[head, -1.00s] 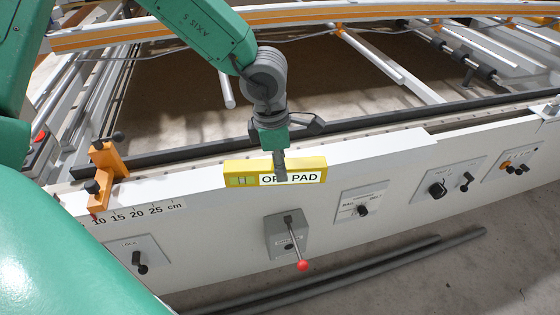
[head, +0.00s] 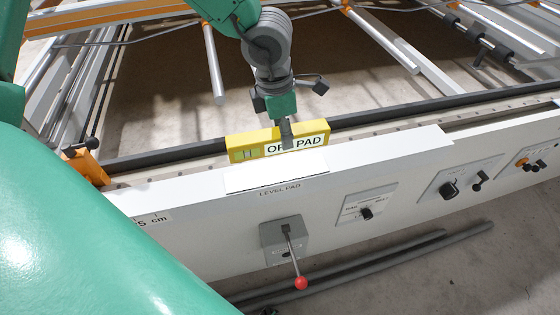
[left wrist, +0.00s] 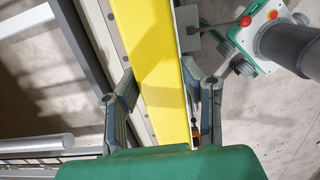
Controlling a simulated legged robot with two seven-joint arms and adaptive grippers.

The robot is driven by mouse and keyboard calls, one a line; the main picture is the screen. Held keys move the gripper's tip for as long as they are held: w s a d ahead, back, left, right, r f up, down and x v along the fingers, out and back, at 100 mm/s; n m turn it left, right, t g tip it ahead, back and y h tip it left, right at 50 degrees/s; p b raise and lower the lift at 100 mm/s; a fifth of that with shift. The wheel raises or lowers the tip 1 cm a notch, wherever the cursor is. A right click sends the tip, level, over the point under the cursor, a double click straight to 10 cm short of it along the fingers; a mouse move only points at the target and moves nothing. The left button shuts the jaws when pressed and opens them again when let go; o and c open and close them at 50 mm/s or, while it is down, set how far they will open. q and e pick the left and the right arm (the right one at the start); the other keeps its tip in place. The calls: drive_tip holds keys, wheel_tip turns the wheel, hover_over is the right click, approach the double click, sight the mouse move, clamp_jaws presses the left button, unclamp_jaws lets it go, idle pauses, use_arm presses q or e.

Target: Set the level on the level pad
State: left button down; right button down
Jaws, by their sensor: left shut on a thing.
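The level (head: 260,141) is a yellow bar with a white label on its front. My left gripper (head: 286,132) is shut on it near its middle, from above. The left wrist view also shows the yellow level (left wrist: 160,65) between the two fingers (left wrist: 163,95). The level pad (head: 277,177) is a white rectangle on top of the front rail, with "LEVEL PAD" printed below it. The level shows just behind the pad in the head view, roughly lined up with its length. I cannot tell how high it is above the rail. My right gripper is not in view.
A grey lever box (head: 284,238) with a red knob is on the rail's front face below the pad. Knob panels (head: 366,207) sit to its right. An orange clamp (head: 84,164) stands at the left. The rail top right of the pad is clear.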

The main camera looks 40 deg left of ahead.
sight(281, 148)
use_arm(q)
drive_tip(key=f, duration=0.3)
drive_tip(key=f+b, duration=0.1)
drive_tip(key=f, duration=0.1)
drive_tip(key=shift+a, duration=0.25)
drive_tip(key=shift+a+f, duration=0.4)
drive_tip(key=shift+f, duration=0.15)
wheel_tip(281, 148, down, 2)
drive_tip(key=shift+s+f+b, duration=0.1)
drive_tip(key=shift+f+b, duration=0.15)
drive_tip(key=shift+b, duration=0.4)
drive_tip(key=shift+d+f, duration=0.15)
drive_tip(key=shift+f, duration=0.1)
drive_tip(key=shift+d+r, duration=0.1)
drive_tip(key=shift+d, duration=0.15)
drive_tip(key=c, duration=1)
unclamp_jaws()
drive_tip(key=shift+a, duration=0.1)
drive_tip(key=shift+c, duration=0.2)
drive_tip(key=shift+a+f, duration=0.2)
